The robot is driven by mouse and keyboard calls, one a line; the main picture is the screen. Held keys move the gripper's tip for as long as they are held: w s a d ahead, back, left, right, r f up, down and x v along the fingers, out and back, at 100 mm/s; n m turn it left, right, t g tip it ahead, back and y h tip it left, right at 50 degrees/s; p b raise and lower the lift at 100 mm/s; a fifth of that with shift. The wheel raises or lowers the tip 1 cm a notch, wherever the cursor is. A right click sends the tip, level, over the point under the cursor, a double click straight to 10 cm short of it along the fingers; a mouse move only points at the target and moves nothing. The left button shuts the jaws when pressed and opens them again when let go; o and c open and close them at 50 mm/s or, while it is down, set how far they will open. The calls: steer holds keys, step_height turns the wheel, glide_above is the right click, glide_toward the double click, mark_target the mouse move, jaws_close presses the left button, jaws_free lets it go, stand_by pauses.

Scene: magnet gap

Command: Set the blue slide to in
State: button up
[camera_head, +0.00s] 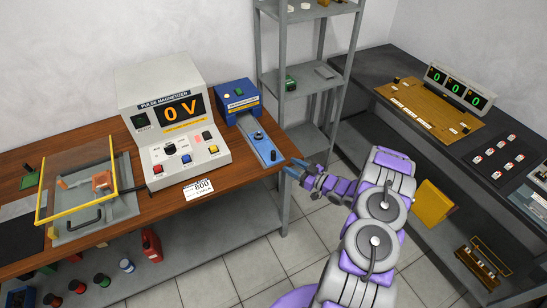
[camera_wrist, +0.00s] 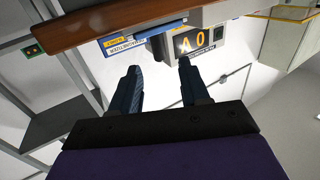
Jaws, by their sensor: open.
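The blue slide (camera_head: 262,145) sticks out of the front of the blue unit (camera_head: 236,95) on the wooden bench, with its outer end at the right edge of the bench. It carries a dark round part on top. My gripper (camera_head: 290,168) is just to the right of the slide's outer end, off the bench edge; I cannot tell how small the distance is. In the wrist view my gripper (camera_wrist: 159,75) shows two dark blue fingers spread apart, with nothing between them. The blue unit's label (camera_wrist: 128,42) shows beyond the fingertips, upside down.
The pulse magnetizer (camera_head: 170,120) reads 0 V left of the blue unit. A yellow-framed clear guard (camera_head: 78,178) is at the far left. A grey shelf rack (camera_head: 318,135) stands behind the gripper. A dark bench (camera_head: 450,120) is on the right. Open tiled floor lies below.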

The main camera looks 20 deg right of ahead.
mark_target(276, 156)
steer(key=x, duration=0.2)
steer(key=b+x, duration=0.1)
steer(key=x, duration=0.5)
steer(key=shift+w+d+f+b, duration=0.2)
steer(key=shift+w+f+b, duration=0.1)
steer(key=shift+w, duration=0.1)
steer(key=shift+w+a+r, duration=0.15)
steer(key=shift+w+a, duration=0.2)
steer(key=shift+w+a+r, duration=0.1)
steer(key=shift+a, duration=0.2)
steer(key=shift+d, duration=0.3)
steer(key=c, duration=0.5)
steer(key=shift+a, duration=0.1)
jaws_close()
